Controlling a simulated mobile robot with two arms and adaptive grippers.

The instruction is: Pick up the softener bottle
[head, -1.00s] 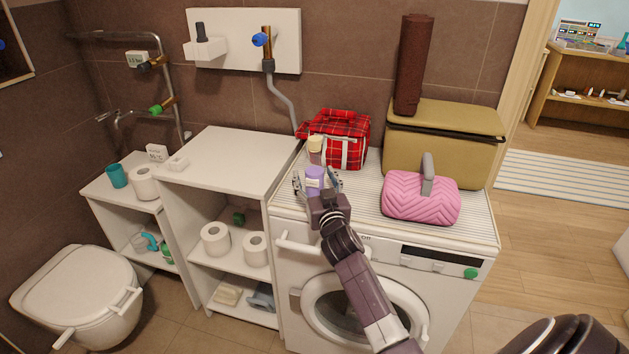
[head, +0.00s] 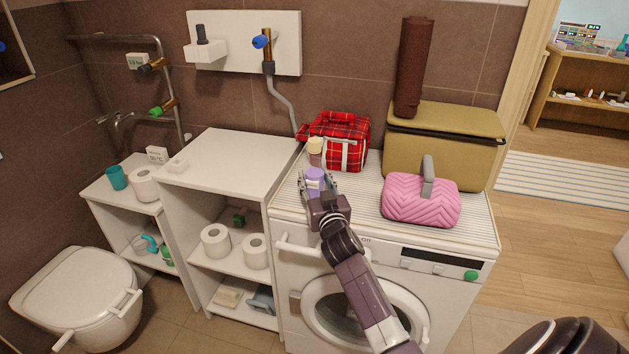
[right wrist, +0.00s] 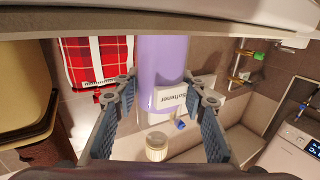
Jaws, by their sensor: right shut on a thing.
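The softener bottle (head: 315,175) is light purple and stands upright on the striped top of the washing machine (head: 480,222), near its left side. In the right wrist view the purple bottle (right wrist: 162,75) shows a white label reading "Softener". My right gripper (head: 317,186) is shut on the bottle, with one finger on each side of it; the fingers also show in the right wrist view (right wrist: 160,92). The gripper hides the bottle's lower part in the head view. My left gripper is not in view.
An olive case (head: 440,150) stands behind. The white shelf top (head: 230,158) to the left is mostly clear.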

